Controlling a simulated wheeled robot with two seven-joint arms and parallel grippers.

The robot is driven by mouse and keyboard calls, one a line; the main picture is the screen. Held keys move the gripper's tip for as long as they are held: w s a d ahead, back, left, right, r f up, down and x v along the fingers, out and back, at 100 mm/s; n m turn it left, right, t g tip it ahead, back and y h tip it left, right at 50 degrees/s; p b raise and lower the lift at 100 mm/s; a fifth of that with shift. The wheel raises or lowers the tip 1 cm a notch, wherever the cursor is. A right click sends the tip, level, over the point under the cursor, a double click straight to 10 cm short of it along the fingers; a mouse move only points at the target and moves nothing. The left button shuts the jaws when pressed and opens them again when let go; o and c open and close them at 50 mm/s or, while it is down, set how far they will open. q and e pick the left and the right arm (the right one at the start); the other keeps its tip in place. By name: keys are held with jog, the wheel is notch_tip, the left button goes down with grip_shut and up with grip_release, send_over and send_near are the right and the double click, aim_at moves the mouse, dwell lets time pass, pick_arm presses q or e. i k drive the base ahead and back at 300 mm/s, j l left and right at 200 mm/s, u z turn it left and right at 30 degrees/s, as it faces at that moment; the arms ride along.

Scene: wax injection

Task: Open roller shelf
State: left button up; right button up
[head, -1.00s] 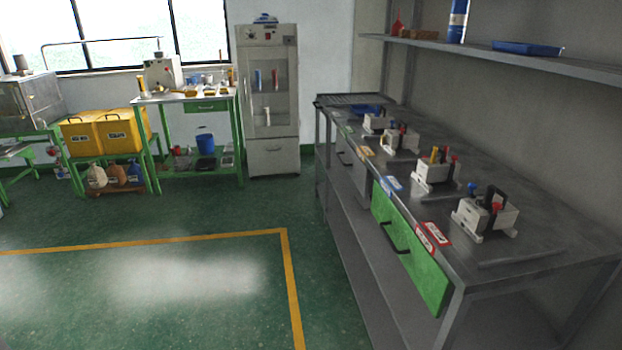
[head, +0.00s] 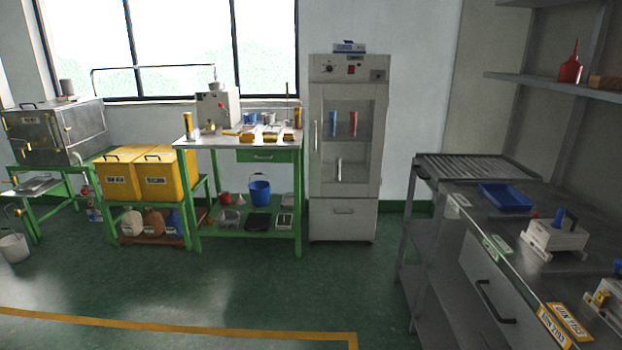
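At the far end of the steel bench on the right there is a slatted, roller-like top section (head: 475,168). It lies flat, and its metal frame stands on the floor. It looks empty. A grey drawer front (head: 490,275) with a dark handle (head: 493,300) sits in the near side of the bench and looks shut. Neither of my grippers is in view, so their state cannot be seen.
A blue tray (head: 507,197) and white clamp blocks (head: 553,237) stand on the bench. A white cabinet (head: 343,220) with a closed glass door stands at the back wall. A green table (head: 270,155) and yellow bins (head: 122,180) are left of it. The green floor (head: 260,285) ahead is clear.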

aim_at(435, 168)
jog(key=i, duration=0.85)
jog(key=i+j+z, duration=0.15)
jog(key=i, duration=0.7)
